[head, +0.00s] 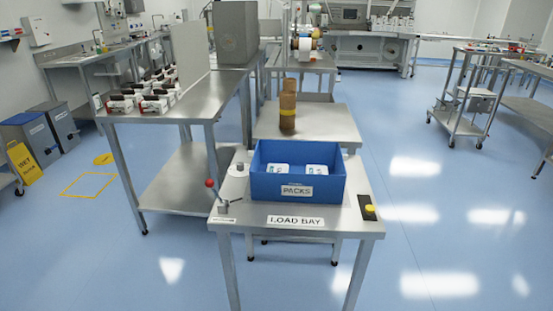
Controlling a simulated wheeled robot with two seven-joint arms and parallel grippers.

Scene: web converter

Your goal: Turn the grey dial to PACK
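A small grey round knob (240,167), possibly the grey dial, sits on a pale plate at the left rear of the steel table marked LOAD BAY (255,208). It is too small to read any PACK mark or its pointing direction. On the same table, a lever with a red ball (209,183) rises from a grey base (223,206) at the front left, with a small unreadable label in front. Neither of my grippers is in view.
A blue PACKS bin (325,186) with white packs stands mid-table. A yellow button (370,208) on a black plate is at front right. Brown cylinders (288,105) stand on the table behind. A steel bench (185,112) adjoins at left.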

